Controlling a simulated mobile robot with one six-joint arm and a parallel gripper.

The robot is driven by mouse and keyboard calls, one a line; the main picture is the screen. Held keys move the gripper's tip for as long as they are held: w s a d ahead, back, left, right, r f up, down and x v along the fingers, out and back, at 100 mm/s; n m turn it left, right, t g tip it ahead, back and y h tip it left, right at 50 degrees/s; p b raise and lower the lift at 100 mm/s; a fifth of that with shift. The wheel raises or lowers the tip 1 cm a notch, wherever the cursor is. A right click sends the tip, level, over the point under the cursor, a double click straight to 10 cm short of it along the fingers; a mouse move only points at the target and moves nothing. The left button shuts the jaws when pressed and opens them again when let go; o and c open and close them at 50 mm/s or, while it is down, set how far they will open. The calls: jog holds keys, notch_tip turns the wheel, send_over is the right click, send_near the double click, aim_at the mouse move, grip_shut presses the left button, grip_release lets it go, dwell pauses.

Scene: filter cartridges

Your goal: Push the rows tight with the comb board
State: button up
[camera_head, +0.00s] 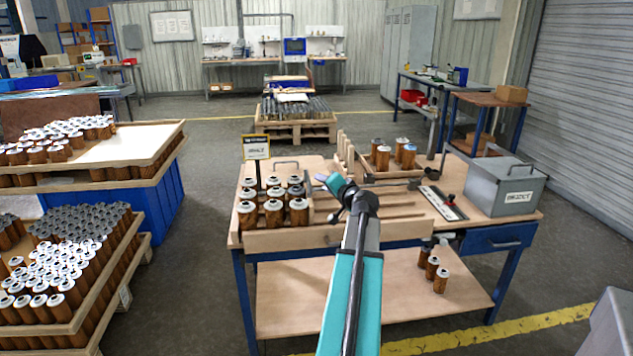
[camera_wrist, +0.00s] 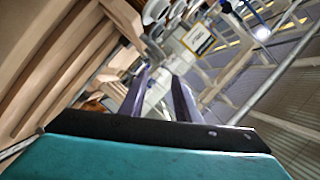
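Several brown filter cartridges with pale tops (camera_head: 273,206) stand upright in short rows at the left of the workbench. A wooden piece with upright teeth (camera_head: 345,152) stands at the table's back middle; it may be the comb board, but I cannot tell for sure. My gripper (camera_head: 321,178) is above the bench, just right of the rows. In the wrist view its two purple fingers (camera_wrist: 160,92) are apart, with nothing clearly held between them. Pale cartridge tops (camera_wrist: 156,12) show beyond the fingers.
A wooden slatted rack (camera_head: 377,206) lies right of the rows. A yellow-framed sign (camera_head: 256,147) stands behind them. A grey lidded box (camera_head: 505,187) sits at the right. A low wooden rail (camera_head: 290,240) edges the front.

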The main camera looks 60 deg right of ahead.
jog(key=s+d+n+g+h, duration=0.1)
jog(key=s+d+h, duration=0.2)
jog(key=n+h+b, duration=0.2)
jog(key=n+b, duration=0.3)
jog(key=b, duration=0.6)
send_near(307, 174)
jog(key=v, duration=0.3)
jog(key=shift+a+f, duration=0.35)
jog(key=shift+a, duration=0.05)
jog(key=shift+d, duration=0.1)
jog(key=shift+p+x, duration=0.3)
jog(key=shift+x, duration=6.4)
jog(key=shift+s+d, duration=0.1)
jog(key=shift+d, duration=0.05)
grip_shut()
